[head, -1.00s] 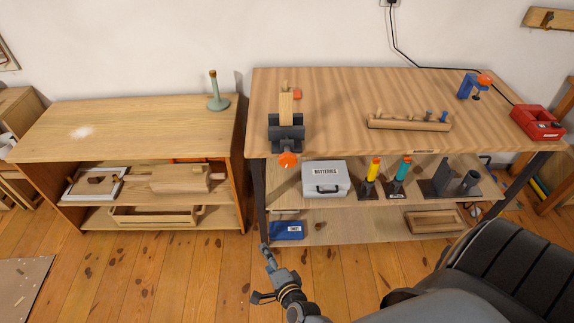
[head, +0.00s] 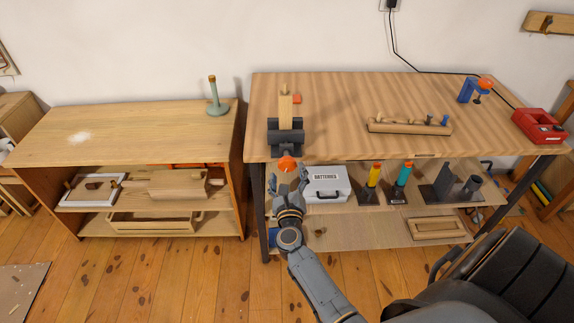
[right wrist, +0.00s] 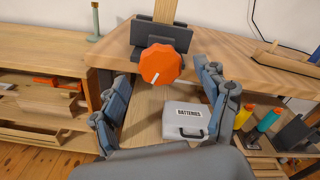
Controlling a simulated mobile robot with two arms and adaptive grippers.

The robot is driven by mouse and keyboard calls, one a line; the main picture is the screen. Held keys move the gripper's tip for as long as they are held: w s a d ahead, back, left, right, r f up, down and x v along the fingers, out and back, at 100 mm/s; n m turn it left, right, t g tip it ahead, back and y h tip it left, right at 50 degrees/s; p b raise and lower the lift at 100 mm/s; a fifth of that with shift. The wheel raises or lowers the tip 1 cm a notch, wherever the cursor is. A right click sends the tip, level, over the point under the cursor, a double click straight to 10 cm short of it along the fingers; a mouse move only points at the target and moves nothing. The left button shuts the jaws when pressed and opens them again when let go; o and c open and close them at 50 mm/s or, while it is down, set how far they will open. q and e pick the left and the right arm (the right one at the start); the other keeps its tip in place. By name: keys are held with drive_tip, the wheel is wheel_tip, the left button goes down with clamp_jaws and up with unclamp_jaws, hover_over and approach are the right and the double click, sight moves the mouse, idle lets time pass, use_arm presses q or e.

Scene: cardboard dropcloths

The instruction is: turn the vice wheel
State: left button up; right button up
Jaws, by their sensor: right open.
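The orange vice wheel (head: 287,164) is at the front edge of the workbench, on the front of a dark grey vice (head: 286,133). The vice holds an upright wooden piece (head: 285,108). In the right wrist view the wheel (right wrist: 160,64) is a faceted orange knob with a white mark, ahead of and between the open fingers. My right gripper (head: 287,180) is open just in front of and below the wheel; no contact shows. In the right wrist view its fingers (right wrist: 163,95) are spread wide with nothing between them. My left gripper is not in view.
The workbench (head: 340,100) has a peg rack (head: 410,125), a blue clamp (head: 468,92) and a red box (head: 538,126) on top. A white batteries case (head: 328,183) stands on the shelf below, close to my right gripper. A lower wooden cabinet (head: 120,135) stands at left.

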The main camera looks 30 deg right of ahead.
sight(287, 166)
drive_tip(key=shift+x, duration=2.15)
drive_tip(key=shift+c, duration=0.5)
drive_tip(key=c, duration=1.1)
